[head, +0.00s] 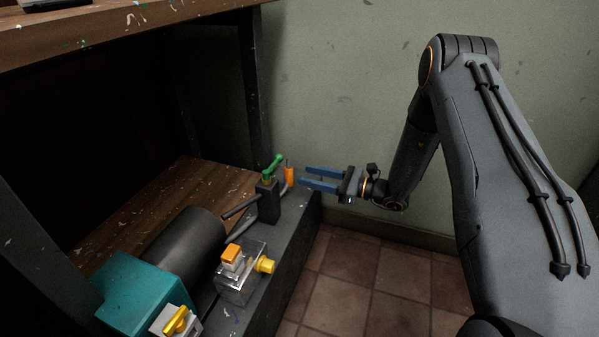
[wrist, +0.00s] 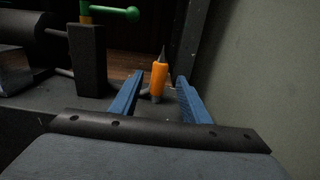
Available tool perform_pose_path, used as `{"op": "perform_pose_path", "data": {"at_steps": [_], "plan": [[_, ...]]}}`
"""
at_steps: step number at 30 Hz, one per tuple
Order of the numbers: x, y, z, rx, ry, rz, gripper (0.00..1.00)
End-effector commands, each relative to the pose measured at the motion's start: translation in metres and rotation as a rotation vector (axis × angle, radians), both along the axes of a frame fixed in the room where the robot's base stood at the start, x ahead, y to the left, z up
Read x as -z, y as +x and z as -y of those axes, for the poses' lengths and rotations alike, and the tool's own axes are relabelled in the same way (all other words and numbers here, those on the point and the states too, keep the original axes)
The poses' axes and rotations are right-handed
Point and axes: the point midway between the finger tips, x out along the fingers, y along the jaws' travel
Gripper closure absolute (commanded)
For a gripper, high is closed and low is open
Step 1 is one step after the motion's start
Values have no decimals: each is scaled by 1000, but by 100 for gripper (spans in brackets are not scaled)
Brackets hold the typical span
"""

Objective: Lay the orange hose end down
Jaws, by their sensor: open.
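The orange hose end (head: 289,174) stands upright at the far end of the dark ledge, just right of a black block with a green handle. In the wrist view the orange hose end (wrist: 159,78) has a dark pointed tip upward and a grey lower part. My gripper (head: 304,179) is open, with its two blue fingers pointing left toward the hose end. In the wrist view my gripper (wrist: 158,80) has the hose end ahead, between the lines of its fingers. No contact with it is visible. A grey hose shows beside its foot.
A black block (head: 268,203) with a green handle (head: 273,167) stands close left of the hose end. A metal box (head: 241,275) with orange and yellow knobs, a dark cylinder (head: 184,245) and a teal housing (head: 138,292) are nearer. A wall rises behind; tiled floor lies right.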

Motion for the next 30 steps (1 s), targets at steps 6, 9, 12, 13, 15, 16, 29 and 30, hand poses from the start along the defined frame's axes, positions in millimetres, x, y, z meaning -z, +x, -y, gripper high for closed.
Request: {"op": "perform_pose_path", "data": {"at_steps": [6,9,12,13,15,16,29,30], "plan": [[-2,-16,40,3,0,-1,58],[-1,-21,52,2,0,-1,58],[-1,-24,58,1,0,-1,58],[-1,-25,59,1,0,-1,58],[-1,-25,61,0,1,-1,58],[-1,-26,61,0,1,-1,58],[-2,-26,60,-7,-5,0,58],[-4,-28,58,-18,-16,2,58]]}}
